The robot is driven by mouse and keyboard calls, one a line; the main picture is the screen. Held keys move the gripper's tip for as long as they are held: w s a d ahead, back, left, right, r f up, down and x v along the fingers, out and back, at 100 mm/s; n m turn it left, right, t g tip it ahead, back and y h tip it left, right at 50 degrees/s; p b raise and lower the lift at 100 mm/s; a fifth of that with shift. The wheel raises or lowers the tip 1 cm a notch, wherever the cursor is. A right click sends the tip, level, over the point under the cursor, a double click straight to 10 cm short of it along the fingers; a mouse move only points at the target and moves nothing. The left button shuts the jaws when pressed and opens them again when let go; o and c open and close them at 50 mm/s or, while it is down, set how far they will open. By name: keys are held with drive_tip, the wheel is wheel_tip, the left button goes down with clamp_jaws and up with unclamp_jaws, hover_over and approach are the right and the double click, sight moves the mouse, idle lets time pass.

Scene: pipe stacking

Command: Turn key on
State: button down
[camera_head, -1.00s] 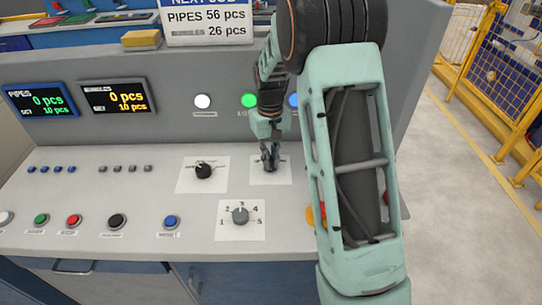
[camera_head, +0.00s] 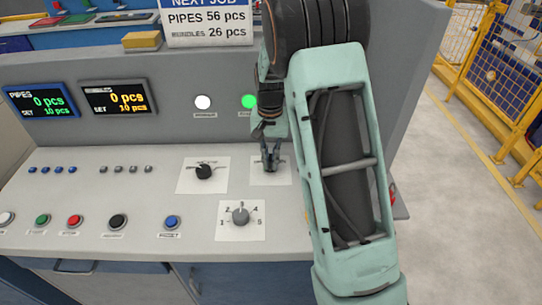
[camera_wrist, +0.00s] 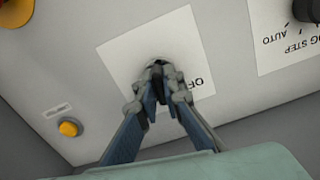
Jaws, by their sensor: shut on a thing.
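My gripper (camera_head: 271,166) reaches down to the white plate (camera_head: 283,176) on the console, to the right of the black selector knob. In the wrist view my gripper (camera_wrist: 160,72) has its fingertips closed together over the middle of the white key plate (camera_wrist: 122,58). The key itself is hidden between the fingertips, so its angle cannot be seen. Part of the lettering on the plate, "OF", shows beside the fingers.
The black selector knob (camera_head: 204,171) sits just left. A numbered dial (camera_head: 240,215) is in front. Several push buttons line the front left, including a blue one (camera_head: 171,222). A yellow button (camera_wrist: 69,128) shows in the wrist view. A green lamp (camera_head: 249,102) glows behind.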

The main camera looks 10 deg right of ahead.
drive_tip(key=shift+m, duration=0.5)
drive_tip(key=m, duration=0.3)
drive_tip(key=shift+p, duration=0.35)
drive_tip(key=m+p, duration=0.1)
drive_tip(key=m, duration=0.2)
drive_tip(key=c, duration=1.9)
unclamp_jaws()
